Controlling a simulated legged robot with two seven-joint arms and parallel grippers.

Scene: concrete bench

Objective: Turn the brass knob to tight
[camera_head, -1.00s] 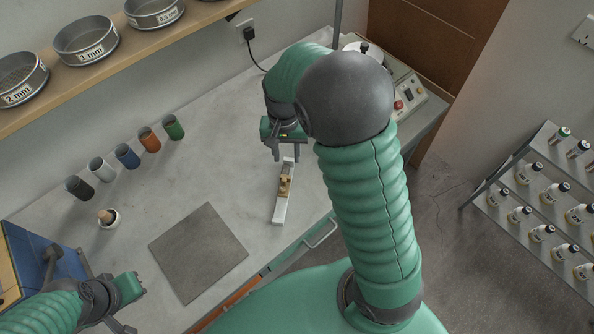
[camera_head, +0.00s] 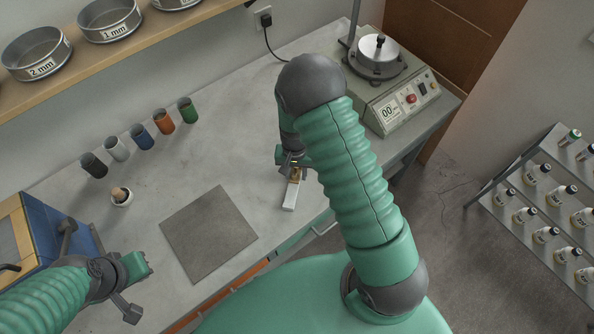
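The brass knob (camera_head: 296,174) sits on a narrow white bar (camera_head: 290,196) lying on the bench right of its middle. Only a small part of the knob shows. My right gripper (camera_head: 294,171) is down at the knob, over the far part of the bar. My arm and the gripper body hide most of the fingers, so I cannot tell whether they touch or grip the knob. My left gripper (camera_head: 143,266) is at the lower left, above the bench's front area and away from the knob. Its finger gap is not clear.
A dark square mat (camera_head: 209,233) lies left of the bar. A blue box (camera_head: 55,235) is at the far left, a sieve shaker (camera_head: 397,97) at the back right.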

